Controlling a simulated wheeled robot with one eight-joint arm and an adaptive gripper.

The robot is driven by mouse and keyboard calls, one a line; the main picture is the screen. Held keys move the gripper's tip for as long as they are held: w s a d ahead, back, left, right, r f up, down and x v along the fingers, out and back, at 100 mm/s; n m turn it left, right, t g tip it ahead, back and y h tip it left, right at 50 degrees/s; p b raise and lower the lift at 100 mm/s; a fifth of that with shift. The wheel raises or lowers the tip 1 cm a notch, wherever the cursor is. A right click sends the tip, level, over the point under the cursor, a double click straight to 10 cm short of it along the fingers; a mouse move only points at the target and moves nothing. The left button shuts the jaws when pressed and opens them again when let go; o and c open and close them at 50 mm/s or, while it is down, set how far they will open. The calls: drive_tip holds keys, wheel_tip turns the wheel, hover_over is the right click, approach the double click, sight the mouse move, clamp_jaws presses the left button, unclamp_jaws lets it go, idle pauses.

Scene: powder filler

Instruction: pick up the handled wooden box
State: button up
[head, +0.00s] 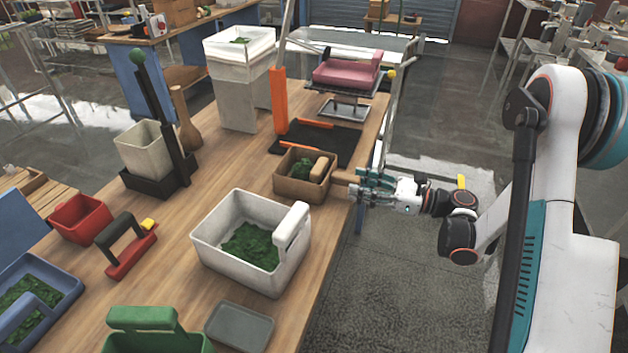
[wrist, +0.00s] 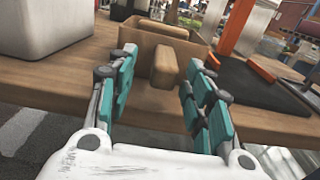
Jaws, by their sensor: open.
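The handled wooden box (head: 290,188) is brown and open-topped, with green material inside. It stands near the right edge of the wooden table in the head view. A short wooden handle juts from its right side toward my gripper (head: 359,183). My gripper is open at the table's edge, its teal-padded fingers pointing at the box. In the wrist view the box (wrist: 148,38) is straight ahead, and its handle (wrist: 167,66) lies between the tips of my gripper (wrist: 166,70). A gap shows on each side of the handle. Whether the fingers are level with it is hard to tell.
A white bin (head: 205,250) with green contents stands in front of the box. A black tray (head: 350,147) with an orange post (head: 279,100) and a pink-topped scale (head: 345,73) are behind it. The floor right of the table (head: 320,270) is clear.

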sight(343, 179)
drive_tip(key=shift+b+x, duration=1.05)
drive_tip(key=shift+x, duration=1.7)
drive_tip(key=shift+w+d, duration=0.15)
drive_tip(key=shift+w, duration=0.05)
clamp_jaws()
